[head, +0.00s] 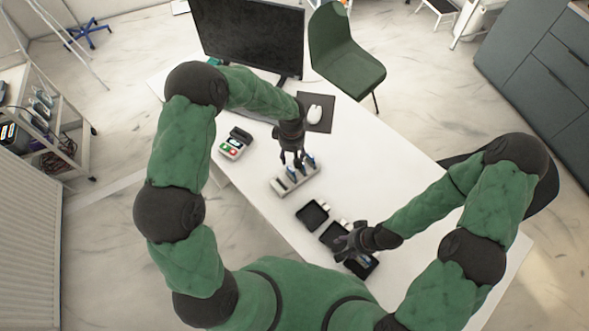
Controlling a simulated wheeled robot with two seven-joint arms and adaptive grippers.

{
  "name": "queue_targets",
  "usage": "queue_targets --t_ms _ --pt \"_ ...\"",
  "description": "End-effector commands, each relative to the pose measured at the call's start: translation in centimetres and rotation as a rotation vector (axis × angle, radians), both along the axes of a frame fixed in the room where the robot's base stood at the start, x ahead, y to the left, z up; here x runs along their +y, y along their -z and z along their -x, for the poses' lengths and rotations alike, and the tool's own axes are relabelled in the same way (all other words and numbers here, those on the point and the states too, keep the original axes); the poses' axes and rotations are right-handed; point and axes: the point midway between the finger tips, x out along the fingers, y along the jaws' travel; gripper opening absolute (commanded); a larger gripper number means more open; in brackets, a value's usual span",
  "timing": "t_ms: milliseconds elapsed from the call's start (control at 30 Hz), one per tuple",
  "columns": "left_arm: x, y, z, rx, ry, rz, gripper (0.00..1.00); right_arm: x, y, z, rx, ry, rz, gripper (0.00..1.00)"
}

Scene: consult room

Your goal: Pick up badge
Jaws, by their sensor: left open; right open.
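A small light-coloured rack (281,187) stands on the white desk and holds several narrow upright pieces with blue parts (310,162). They may be badges, but they are too small to tell. My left gripper (293,162) is open, pointing down right over the rack, with its fingers close to the blue pieces. I cannot tell whether it touches one. My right gripper (343,249) is open over the small black trays near the desk's front edge. It partly hides the trays below it.
Black open trays (312,214) lie in a row on the desk (375,160). A small device with red and green buttons (232,147) is to the left of the rack. A monitor (250,35), mouse (314,114) and green chair (342,55) are behind. The desk's right part is clear.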

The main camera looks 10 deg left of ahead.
Motion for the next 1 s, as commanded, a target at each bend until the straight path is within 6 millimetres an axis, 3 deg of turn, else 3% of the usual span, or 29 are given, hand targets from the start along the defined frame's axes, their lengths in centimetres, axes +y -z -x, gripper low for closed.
queue_targets --t_ms 200,533,800,1000 --pt "0.0 3.5 0.1 0.004 0.001 0.001 0.54 0.0 0.2 -0.1 -0.001 -0.001 0.0 0.48" --pt "0.0 5.9 0.1 0.004 0.002 0.002 0.54 0.0 0.1 -0.1 -0.002 -0.002 0.0 0.48" --pt "0.0 9.3 0.0 0.004 0.002 0.002 0.54 0.0 -0.1 -0.1 -0.002 -0.002 0.0 0.48" --pt "0.0 10.2 -0.1 0.002 0.002 0.002 0.54 0.0 -0.1 -0.1 -0.002 -0.002 0.0 0.48"
